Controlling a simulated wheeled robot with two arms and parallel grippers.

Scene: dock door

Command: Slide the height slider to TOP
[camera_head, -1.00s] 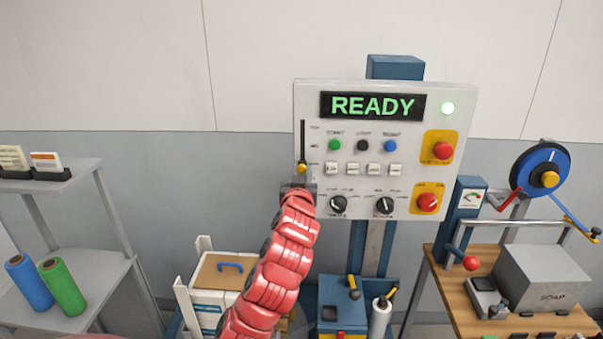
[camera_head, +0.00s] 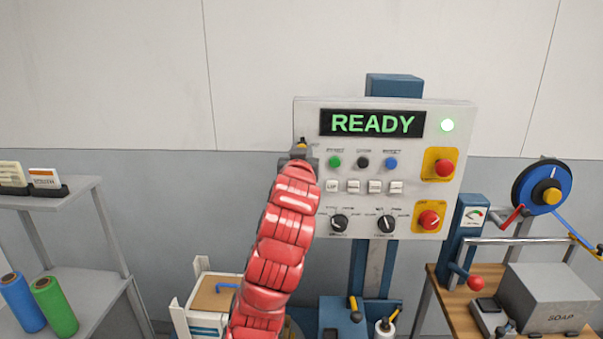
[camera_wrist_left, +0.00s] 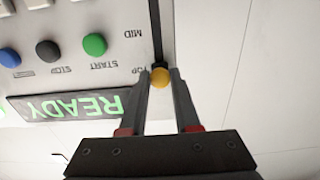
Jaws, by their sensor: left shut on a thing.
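The control panel (camera_head: 385,115) is a white board with a green READY display (camera_head: 372,123). Its height slider has a yellow knob (camera_wrist_left: 160,76), seen in the left wrist view in its dark slot (camera_wrist_left: 156,30), level with the TOP label (camera_wrist_left: 148,70). In the head view a bit of the knob (camera_head: 302,142) shows above my left gripper (camera_head: 301,152), and the slot is hidden behind my gripper and arm. In the left wrist view my left gripper (camera_wrist_left: 160,84) is shut on the knob, one finger on each side. My right gripper is not in view.
Green, black and blue buttons (camera_head: 391,163), white keys, two dark dials (camera_head: 386,224) and two red knobs on yellow plates (camera_head: 444,168) sit right of my gripper. A shelf (camera_head: 85,188) stands left, a workbench (camera_head: 450,290) right. The wall left of the panel is bare.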

